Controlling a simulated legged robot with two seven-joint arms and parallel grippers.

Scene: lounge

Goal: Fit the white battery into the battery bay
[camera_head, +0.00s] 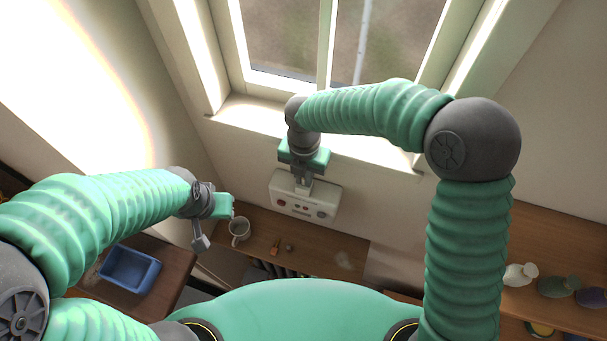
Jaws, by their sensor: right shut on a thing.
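A white box-shaped device (306,206) with red and dark round controls on its front stands below the window, on or just above the wooden shelf. My right gripper (303,186) points down at the top of this device and is shut. What it holds is mostly hidden by the fingers and looks like the white battery. The battery bay cannot be made out apart from the device; it is hidden under the gripper.
The pale mug (239,230) stands on the wooden shelf (340,248), with small brown items (276,248) to its right. A blue tray (130,269) lies on the table at left. The window sill is behind my right arm.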

